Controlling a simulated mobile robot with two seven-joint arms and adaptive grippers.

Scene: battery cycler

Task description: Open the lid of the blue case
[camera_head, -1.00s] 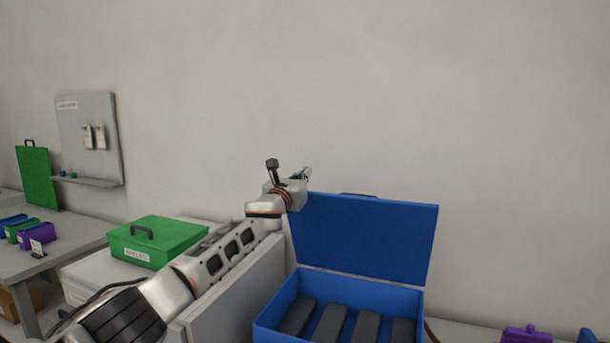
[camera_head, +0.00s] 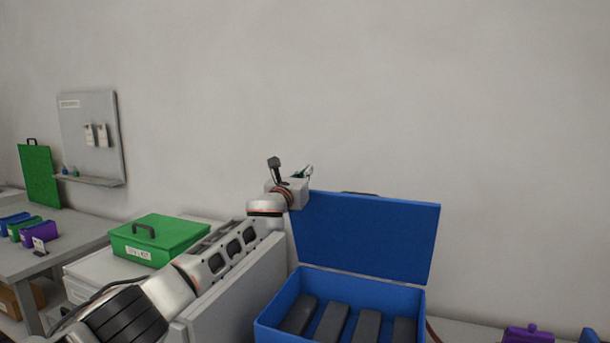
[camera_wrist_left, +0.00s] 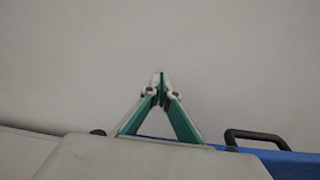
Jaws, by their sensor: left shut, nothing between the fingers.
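The blue case (camera_head: 274,319) stands at the lower middle of the head view, with dark grey blocks inside. Its lid (camera_head: 365,236) stands up, steeply raised at the back. My left gripper (camera_head: 308,170) is at the lid's upper left corner, partly hidden by its own wrist. In the left wrist view its fingertips (camera_wrist_left: 159,77) meet, with nothing between them. The lid's blue edge (camera_wrist_left: 290,157) and black handle (camera_wrist_left: 256,137) show there, low and to the right of the fingers. I cannot tell whether the gripper touches the lid. My right gripper is not in view.
A green case (camera_head: 160,238) sits on a white box left of my left arm. A grey panel (camera_head: 238,302) stands between the arm and the blue case. Purple (camera_head: 527,334) and blue items lie at lower right.

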